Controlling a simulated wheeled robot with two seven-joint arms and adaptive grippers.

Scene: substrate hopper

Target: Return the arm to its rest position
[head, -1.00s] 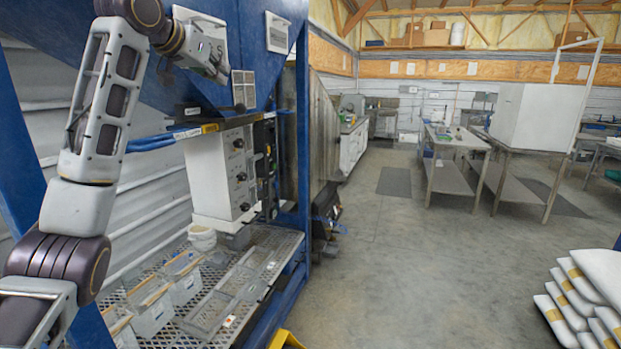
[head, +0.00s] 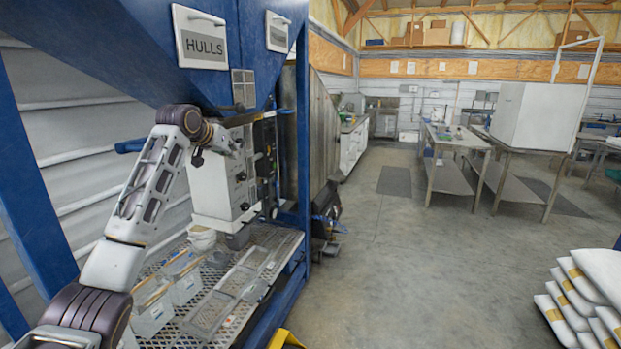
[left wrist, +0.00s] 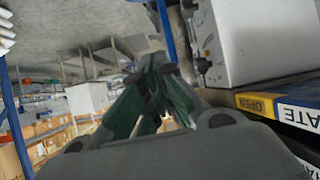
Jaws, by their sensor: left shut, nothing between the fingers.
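My left arm rises from the lower left of the head view and bends at the blue hopper's front. My left gripper (head: 229,143) is at its end, small and partly hidden behind the wrist, in front of the hopper and near the top of the white control box (head: 220,178). In the left wrist view the gripper's fingers (left wrist: 155,68) are closed together with nothing between them. The box (left wrist: 258,40) shows to their right there. My right gripper shows in neither view.
The blue hopper (head: 120,50) has a HULLS sign (head: 204,52). A mesh shelf (head: 240,275) below holds several clear bins (head: 152,310). A yellow-and-blue label strip (left wrist: 258,104) shows close to the left gripper. Stacked white bags (head: 580,300) lie at right. The middle floor is clear.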

